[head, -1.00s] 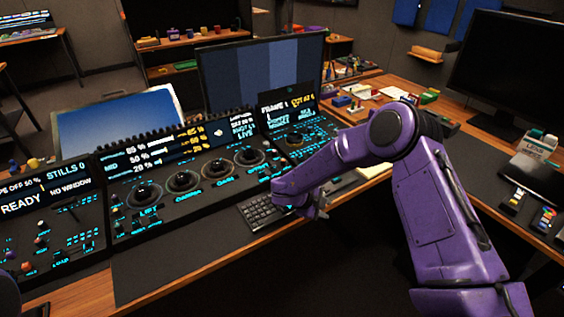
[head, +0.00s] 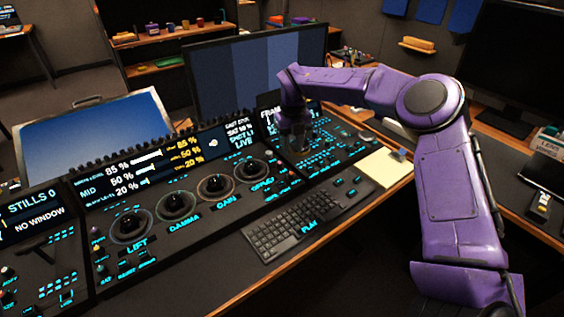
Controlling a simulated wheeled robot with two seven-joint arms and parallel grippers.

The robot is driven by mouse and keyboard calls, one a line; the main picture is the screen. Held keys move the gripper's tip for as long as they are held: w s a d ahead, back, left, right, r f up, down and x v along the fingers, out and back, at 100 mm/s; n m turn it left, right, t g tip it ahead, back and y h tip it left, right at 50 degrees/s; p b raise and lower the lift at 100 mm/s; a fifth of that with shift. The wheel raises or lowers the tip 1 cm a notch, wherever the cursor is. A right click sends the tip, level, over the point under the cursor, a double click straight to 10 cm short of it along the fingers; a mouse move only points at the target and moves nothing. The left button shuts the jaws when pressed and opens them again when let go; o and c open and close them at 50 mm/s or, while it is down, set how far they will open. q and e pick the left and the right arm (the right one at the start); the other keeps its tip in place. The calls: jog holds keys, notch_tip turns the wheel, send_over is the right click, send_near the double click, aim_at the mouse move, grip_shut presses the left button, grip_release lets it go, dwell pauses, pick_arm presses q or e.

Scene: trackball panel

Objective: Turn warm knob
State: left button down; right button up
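My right gripper (head: 297,142) points down over the right section of the control panel (head: 330,158), just below the small FRAME display (head: 268,120). Its fingers are dark and small against the dark panel, so I cannot tell whether they are open, shut or touching a knob. No label reading "warm" is legible, so I cannot pick out the warm knob; the gripper and forearm hide part of this section. My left gripper is not in view.
Several trackballs with ring dials (head: 176,206) line the panel to the left. A keyboard (head: 300,222) lies in front, with a pale notepad (head: 386,167) to its right. A large monitor (head: 245,80) stands close behind the gripper.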

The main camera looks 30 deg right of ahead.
aim_at(291, 173)
notch_tip(291, 173, down, 10)
jog(key=shift+f+p, duration=0.15)
jog(key=shift+p, duration=0.6)
jog(key=shift+s, duration=0.1)
grip_shut()
